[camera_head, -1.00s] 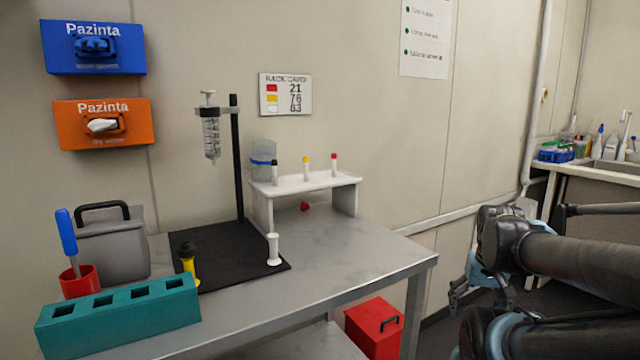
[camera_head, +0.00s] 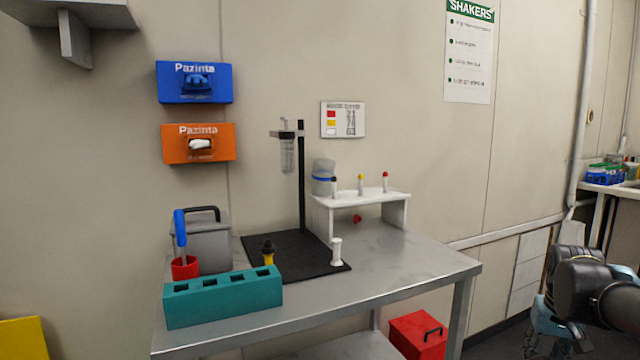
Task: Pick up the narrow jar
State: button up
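A clear jar with a blue band (camera_head: 323,178) stands upright at the left end of the small white stand, against the wall side. It is the only jar-like thing I can make out; I cannot tell if it is the narrow jar. My gripper (camera_head: 548,338) is at the lower right, well away from the table and the jar. It is small and partly cut off by the frame edge, so its fingers do not show clearly.
The metal table (camera_head: 420,265) carries a teal block (camera_head: 222,300), a red cup (camera_head: 185,267), a grey box (camera_head: 205,243) and a syringe stand (camera_head: 301,180). A red box (camera_head: 417,335) sits below. The table's right front is clear.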

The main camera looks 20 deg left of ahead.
aim_at(323, 169)
jog(key=z, duration=0.4)
jog(key=k, duration=1.8)
jog(key=u, duration=0.35)
jog(key=i, duration=1)
jog(key=u, duration=0.05)
